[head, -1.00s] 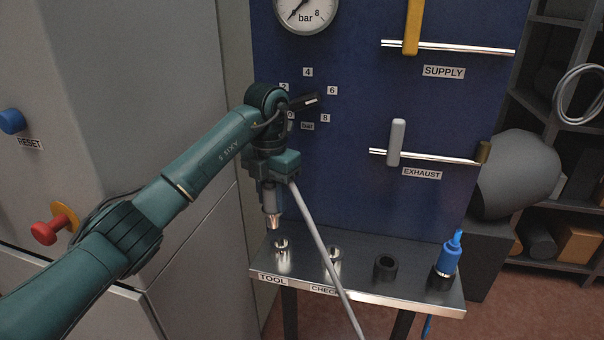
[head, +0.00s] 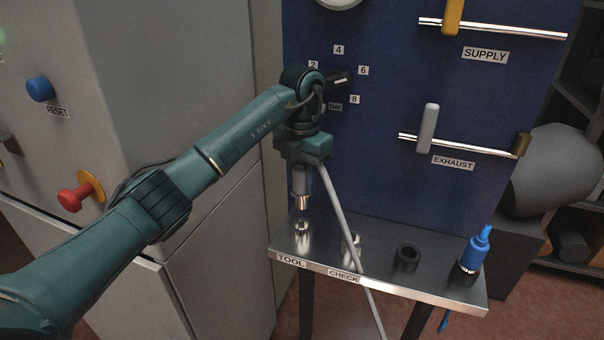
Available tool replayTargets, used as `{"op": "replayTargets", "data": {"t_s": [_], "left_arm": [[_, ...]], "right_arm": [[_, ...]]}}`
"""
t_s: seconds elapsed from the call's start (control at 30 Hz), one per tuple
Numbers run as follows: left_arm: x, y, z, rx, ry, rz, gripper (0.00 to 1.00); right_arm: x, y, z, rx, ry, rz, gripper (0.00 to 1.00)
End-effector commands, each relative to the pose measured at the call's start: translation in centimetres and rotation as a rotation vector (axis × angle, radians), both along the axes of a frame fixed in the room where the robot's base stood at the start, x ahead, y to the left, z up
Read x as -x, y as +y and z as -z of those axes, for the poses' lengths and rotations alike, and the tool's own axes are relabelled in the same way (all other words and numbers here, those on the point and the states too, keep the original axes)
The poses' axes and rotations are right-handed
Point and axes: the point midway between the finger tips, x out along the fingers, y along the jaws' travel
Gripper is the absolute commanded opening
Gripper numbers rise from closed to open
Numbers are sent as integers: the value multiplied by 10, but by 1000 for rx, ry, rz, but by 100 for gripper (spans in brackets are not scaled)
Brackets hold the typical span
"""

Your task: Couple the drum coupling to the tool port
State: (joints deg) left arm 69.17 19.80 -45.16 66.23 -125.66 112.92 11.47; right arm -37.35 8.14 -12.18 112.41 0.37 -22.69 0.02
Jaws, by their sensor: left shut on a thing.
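My left gripper (head: 302,170) is shut on the drum coupling (head: 301,191), a grey body with a coppery metal end pointing down. A grey hose (head: 345,225) runs from the gripper down past the shelf's front edge. The tool port (head: 302,236) is a shiny metal fitting on the shelf above the TOOL label. The coupling hangs nearly upright just above this port, and a small gap shows between them. My right gripper is not in view.
The metal shelf (head: 425,288) also carries the check port (head: 351,247), a black empty holder (head: 407,258) and a blue coupling (head: 474,254) in a holder. Behind is a blue panel with a dial, the exhaust lever (head: 428,128) and the supply lever (head: 453,16). A grey cabinet with a red button (head: 75,198) stands left.

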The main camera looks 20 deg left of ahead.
Motion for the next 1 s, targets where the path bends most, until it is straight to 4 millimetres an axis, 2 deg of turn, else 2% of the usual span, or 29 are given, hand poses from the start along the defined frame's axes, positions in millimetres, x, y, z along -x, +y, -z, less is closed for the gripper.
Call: {"op": "replayTargets", "data": {"t_s": [1.0], "left_arm": [[0, 0, 63, 0, 1, 1, 7]], "right_arm": [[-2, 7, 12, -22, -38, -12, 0]]}}
